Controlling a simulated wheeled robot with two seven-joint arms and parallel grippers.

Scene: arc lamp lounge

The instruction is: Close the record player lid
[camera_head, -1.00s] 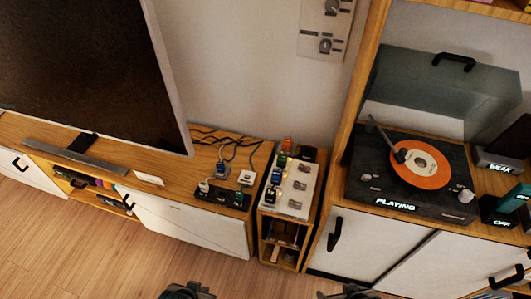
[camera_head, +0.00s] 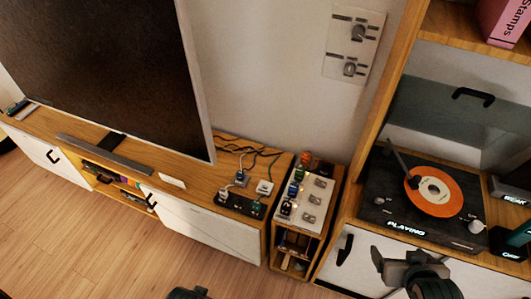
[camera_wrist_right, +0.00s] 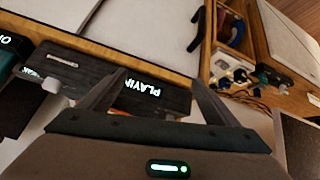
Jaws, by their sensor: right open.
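The record player (camera_head: 414,222) is a black box on the wooden cabinet, with an orange record (camera_head: 434,192) on it and a lit PLAYING label on its front. Its translucent grey-green lid (camera_head: 430,105) stands raised at the back. The black lid handle (camera_head: 473,97) is on the lid's upper part. My right gripper (camera_head: 400,268) is open and empty in front of the player, well below the handle. In the right wrist view the player's dark front (camera_wrist_right: 85,72) shows beyond the open fingers (camera_wrist_right: 158,88). My left gripper (camera_head: 188,293) is cut off at the bottom edge.
A wooden shelf with a pink Stamps box (camera_head: 503,22) overhangs at the upper right. Small dark devices (camera_head: 512,190) stand right of the player. A narrow unit with switches (camera_head: 307,200) stands to its left. Open floor (camera_head: 90,230) lies at the lower left.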

